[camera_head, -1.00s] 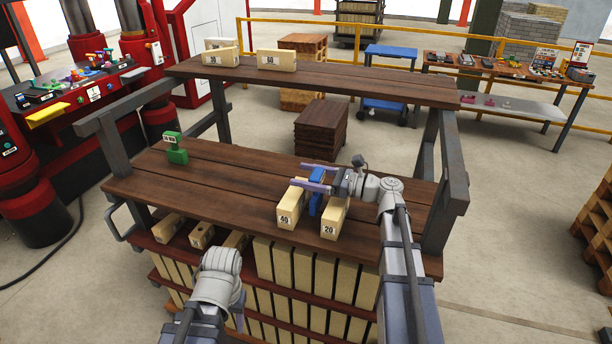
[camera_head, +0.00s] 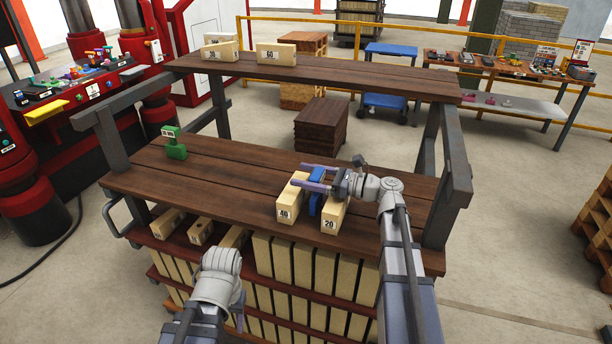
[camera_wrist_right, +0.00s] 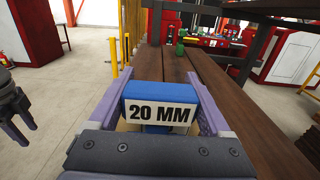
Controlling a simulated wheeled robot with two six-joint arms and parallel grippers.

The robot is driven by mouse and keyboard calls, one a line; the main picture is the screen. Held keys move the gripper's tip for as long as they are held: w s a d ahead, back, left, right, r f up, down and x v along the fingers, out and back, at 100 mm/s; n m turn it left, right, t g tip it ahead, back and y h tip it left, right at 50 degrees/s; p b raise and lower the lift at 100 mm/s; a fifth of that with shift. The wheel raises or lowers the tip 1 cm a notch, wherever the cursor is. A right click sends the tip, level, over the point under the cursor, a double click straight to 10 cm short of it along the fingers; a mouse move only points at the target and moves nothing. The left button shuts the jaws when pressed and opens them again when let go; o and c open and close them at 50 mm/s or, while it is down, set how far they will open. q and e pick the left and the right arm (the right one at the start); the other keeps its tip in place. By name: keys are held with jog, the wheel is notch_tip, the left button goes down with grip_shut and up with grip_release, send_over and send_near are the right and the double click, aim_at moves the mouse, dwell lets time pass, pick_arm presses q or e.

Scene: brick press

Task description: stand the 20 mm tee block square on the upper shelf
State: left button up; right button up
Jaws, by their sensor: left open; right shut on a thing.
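The blue 20 mm tee block (camera_head: 315,200) is on the lower wooden shelf (camera_head: 240,185), between a brick marked 40 (camera_head: 289,203) and a brick marked 20 (camera_head: 332,217). Its "20 MM" label shows in the right wrist view (camera_wrist_right: 160,114). My right gripper (camera_head: 308,178) is shut on the block from both sides, its purple fingers over the bricks. I cannot tell whether the block's foot touches the shelf. The upper shelf (camera_head: 350,77) is behind and above. My left gripper (camera_head: 240,320) hangs low in front of the rack, mostly hidden, and is open.
Bricks marked 30 (camera_head: 222,51) and 60 (camera_head: 277,54) stand at the upper shelf's left end; its middle and right are clear. A green tee block (camera_head: 175,150) stands on the lower shelf's left part. Grey posts (camera_head: 452,165) flank the shelves.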

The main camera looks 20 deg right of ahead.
jog(key=shift+f, duration=0.3)
jog(key=o, duration=1.1)
jog(key=shift+r, duration=0.15)
notch_tip(320, 180, up, 10)
jog(key=p, duration=0.9)
jog(key=shift+p, duration=0.3)
